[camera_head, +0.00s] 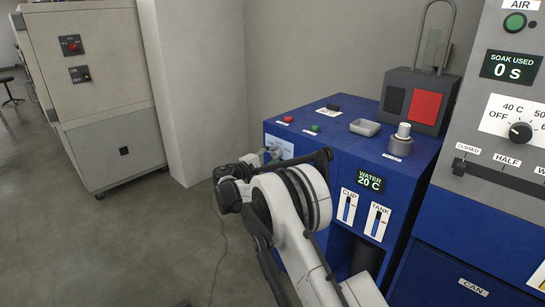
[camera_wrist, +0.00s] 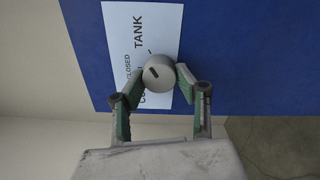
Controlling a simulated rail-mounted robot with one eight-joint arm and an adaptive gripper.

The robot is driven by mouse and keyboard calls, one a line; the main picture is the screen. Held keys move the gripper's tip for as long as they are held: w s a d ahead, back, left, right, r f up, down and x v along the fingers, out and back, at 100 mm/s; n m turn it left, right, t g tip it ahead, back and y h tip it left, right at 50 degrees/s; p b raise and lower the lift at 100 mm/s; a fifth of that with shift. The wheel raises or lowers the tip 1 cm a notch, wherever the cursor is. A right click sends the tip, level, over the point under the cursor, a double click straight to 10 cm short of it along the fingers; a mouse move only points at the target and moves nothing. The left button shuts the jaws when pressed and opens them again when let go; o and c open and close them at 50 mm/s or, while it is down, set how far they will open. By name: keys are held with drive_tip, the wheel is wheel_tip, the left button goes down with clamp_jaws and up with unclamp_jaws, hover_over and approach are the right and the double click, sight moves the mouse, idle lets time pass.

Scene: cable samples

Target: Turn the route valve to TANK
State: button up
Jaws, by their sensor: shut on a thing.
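The route valve is a round grey knob (camera_wrist: 160,68) with a dark pointer mark, on a white label plate (camera_wrist: 115,22) in the wrist view. The plate reads TANK and CLOSED, plus a partly hidden word starting with C. My gripper (camera_wrist: 159,76) has its two green-padded fingers on either side of the knob and is shut on it. The pointer mark slants toward the upper left in the wrist view; which label it matches I cannot tell. In the head view the plate (camera_head: 286,147) is on the blue cabinet's left face, with my gripper (camera_head: 272,155) against it, knob mostly hidden.
The blue cabinet (camera_head: 330,146) carries a small tray (camera_head: 365,127), a grey knob-topped fitting (camera_head: 402,138), and CUP (camera_head: 348,207) and TANK (camera_head: 377,222) gauges. A grey control panel (camera_head: 510,180) stands right. Open floor (camera_head: 150,235) lies left.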

drive_tip(key=shift+m, duration=0.4)
drive_tip(key=o, duration=1.1)
drive_tip(key=shift+o, duration=0.2)
drive_tip(key=shift+s+a, duration=0.1)
drive_tip(key=v, duration=1.1)
drive_tip(key=shift+s+a, duration=0.25)
drive_tip(key=shift+s, duration=0.1)
drive_tip(key=shift+r, duration=0.1)
